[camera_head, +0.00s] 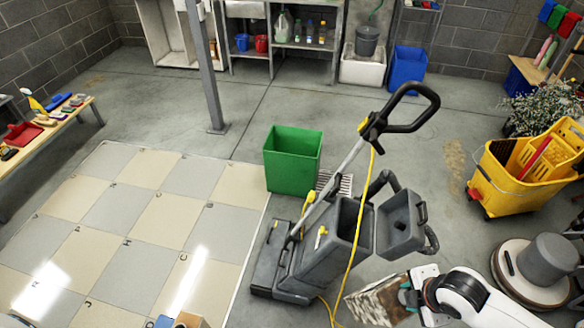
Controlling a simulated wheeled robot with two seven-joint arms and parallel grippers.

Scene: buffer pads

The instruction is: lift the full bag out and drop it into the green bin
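A mottled brown, white and dark object (376,302), which looks like the full bag, is at the bottom right of the head view, in front of the grey floor machine (318,262). My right gripper (408,298) is at its right side and appears shut on it; the fingertips are partly hidden. The machine's compartment (350,218) is open at the top, dark inside, with its lid (400,224) swung out to the right. The green bin (292,168) stands open on the floor behind the machine, left of its handle. My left gripper is not in view.
A yellow cable (356,230) hangs down the machine from its tall handle (412,125). A yellow mop bucket (520,172) and a round floor buffer (530,275) stand at right. A grey post (204,75) rises behind. Checkered tiles (150,215) cover the left floor.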

